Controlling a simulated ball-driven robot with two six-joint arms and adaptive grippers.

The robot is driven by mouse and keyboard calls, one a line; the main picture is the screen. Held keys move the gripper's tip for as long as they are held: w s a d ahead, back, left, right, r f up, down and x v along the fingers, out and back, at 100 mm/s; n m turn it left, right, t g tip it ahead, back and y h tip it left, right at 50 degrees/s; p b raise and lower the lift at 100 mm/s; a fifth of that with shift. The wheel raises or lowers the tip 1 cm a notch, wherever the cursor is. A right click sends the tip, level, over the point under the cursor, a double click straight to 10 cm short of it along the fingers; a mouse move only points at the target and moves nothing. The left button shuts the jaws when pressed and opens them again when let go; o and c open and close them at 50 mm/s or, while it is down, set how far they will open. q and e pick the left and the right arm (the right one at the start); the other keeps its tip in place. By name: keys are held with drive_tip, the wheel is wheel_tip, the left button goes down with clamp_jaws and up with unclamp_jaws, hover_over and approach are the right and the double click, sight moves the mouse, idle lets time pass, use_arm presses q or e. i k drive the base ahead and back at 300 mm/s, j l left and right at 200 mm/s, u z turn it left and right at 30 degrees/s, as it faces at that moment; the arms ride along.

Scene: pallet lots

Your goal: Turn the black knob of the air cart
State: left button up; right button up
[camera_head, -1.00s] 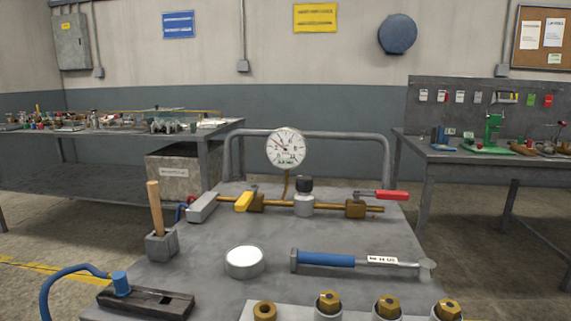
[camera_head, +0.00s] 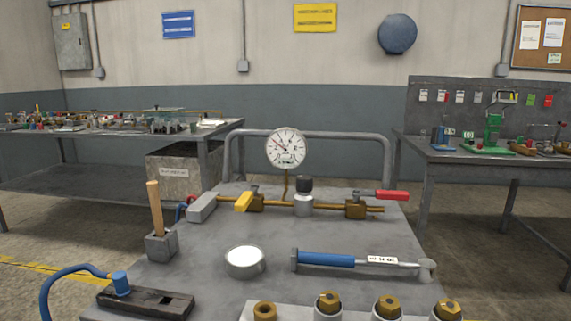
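The air cart (camera_head: 210,255) stands right in front of me with a grey top. Its black knob (camera_head: 304,184) sits upright on a silver regulator body (camera_head: 303,205) in the brass pipe line. A round white gauge (camera_head: 286,148) rises just behind and left of the knob. A yellow-handled valve (camera_head: 245,201) is left of the knob and a red-handled valve (camera_head: 390,195) is right of it. Nothing touches the knob. Neither of my grippers shows in the head view.
A blue-handled tool (camera_head: 327,259), a white-topped round tin (camera_head: 245,262), a wooden handle in a grey block (camera_head: 155,208) and a blue hose (camera_head: 60,280) lie nearer on the cart. Several brass fittings line the front edge. Benches stand behind at left (camera_head: 75,190) and right (camera_head: 440,157).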

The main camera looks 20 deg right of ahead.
sight(305, 183)
drive_tip(key=u, duration=11.3)
